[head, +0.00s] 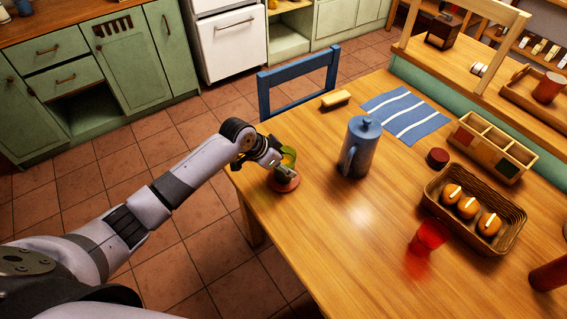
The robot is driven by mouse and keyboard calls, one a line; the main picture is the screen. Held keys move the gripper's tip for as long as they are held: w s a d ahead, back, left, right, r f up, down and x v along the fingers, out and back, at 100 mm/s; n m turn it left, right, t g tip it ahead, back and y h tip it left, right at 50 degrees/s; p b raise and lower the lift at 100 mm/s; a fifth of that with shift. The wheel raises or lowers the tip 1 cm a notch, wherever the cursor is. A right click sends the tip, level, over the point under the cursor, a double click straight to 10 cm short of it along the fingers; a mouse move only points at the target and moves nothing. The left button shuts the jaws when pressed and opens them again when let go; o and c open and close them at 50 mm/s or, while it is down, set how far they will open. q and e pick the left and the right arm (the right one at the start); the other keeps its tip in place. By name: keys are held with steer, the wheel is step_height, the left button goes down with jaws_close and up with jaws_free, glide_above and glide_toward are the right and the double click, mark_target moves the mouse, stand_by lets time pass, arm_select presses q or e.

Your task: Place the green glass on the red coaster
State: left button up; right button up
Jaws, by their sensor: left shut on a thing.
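The green glass (290,154) is at the left corner of the wooden table, partly hidden by my left gripper (283,167). My left gripper is shut on it. The glass looks upright. The red coaster (286,185) lies on the table just below the glass and gripper in the picture, partly covered by the fingers. I cannot tell whether the glass touches the coaster or is held above it. My right gripper is not in view.
A blue pot (361,148) stands right of the coaster. A red glass (428,237), a basket of orange rolls (474,212), a dark red round thing (437,158) and a wooden box (492,148) are farther right. A blue chair (298,80) stands behind. The table's front middle is clear.

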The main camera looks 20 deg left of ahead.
arm_select(q)
steer(key=o, duration=1.6)
steer(key=shift+c, duration=0.2)
steer(key=v, duration=1.2)
steer(key=shift+d, duration=0.15)
